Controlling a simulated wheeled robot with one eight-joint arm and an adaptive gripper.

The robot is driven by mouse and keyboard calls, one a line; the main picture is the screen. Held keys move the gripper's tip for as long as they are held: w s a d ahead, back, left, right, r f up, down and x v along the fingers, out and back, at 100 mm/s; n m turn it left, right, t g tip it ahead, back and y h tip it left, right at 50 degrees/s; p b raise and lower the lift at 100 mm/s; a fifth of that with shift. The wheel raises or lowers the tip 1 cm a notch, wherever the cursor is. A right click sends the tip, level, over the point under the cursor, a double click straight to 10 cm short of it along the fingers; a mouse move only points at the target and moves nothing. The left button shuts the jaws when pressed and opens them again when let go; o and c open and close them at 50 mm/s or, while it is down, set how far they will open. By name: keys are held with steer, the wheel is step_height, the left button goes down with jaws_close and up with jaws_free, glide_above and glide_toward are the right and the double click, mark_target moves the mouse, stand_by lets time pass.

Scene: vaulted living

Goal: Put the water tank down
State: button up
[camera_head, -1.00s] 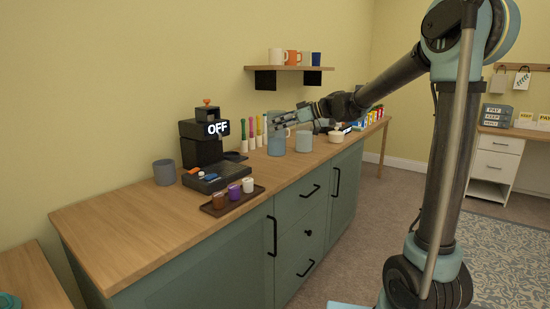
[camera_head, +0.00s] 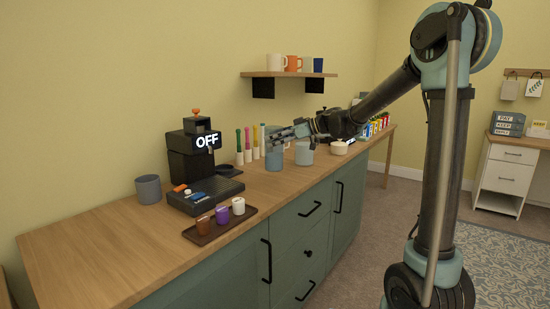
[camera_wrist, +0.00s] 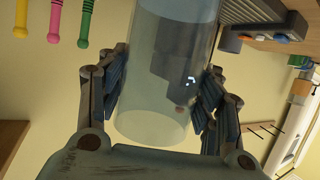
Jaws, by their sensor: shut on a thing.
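The water tank, a clear bluish cylinder (camera_wrist: 165,75), is between the fingers of my gripper (camera_wrist: 160,92) in the wrist view, with fingers against both sides. In the head view the tank (camera_head: 274,159) is upright at the far part of the wooden counter (camera_head: 120,235), right of the coffee machine (camera_head: 190,160). My gripper (camera_head: 285,136) is at its upper part and covers some of it. Its base is at or close to the counter; I cannot tell whether it touches. The machine's screen reads OFF.
A pale blue container (camera_head: 304,154) stands right beside the tank. Colored-handled tools (camera_head: 248,145) stand behind it, and a white lidded pot (camera_head: 339,148) is farther right. A grey cup (camera_head: 148,189) and a tray with small cups (camera_head: 205,235) are nearer. The left counter is clear.

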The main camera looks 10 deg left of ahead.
mark_target(282, 150)
steer(key=shift+d+f, duration=0.1)
steer(key=shift+f, duration=2.7)
steer(key=o, duration=1.8)
steer(key=shift+d, duration=0.1)
steer(key=v, duration=1.2)
steer(key=s+d+f+m+h, duration=0.4)
steer(key=s+d+f+m, duration=0.2)
steer(key=s+d, duration=0.4)
steer(key=s+d+f+m+t+h, duration=0.1)
steer(key=s+d+f+m+h, duration=0.4)
steer(key=s+d+f, duration=0.4)
steer(key=s+d+f+m+t+h, duration=0.1)
steer(key=s+d+f+m+h, duration=0.4)
steer(key=s+d, duration=0.7)
steer(key=shift+s+d+f+m, duration=0.1)
steer(key=shift+d+f+m, duration=0.4)
steer(key=shift+d+f, duration=0.3)
steer(key=shift+s+d+f+m, duration=0.15)
steer(key=shift+d+f+m, duration=0.45)
steer(key=shift+d, duration=0.25)
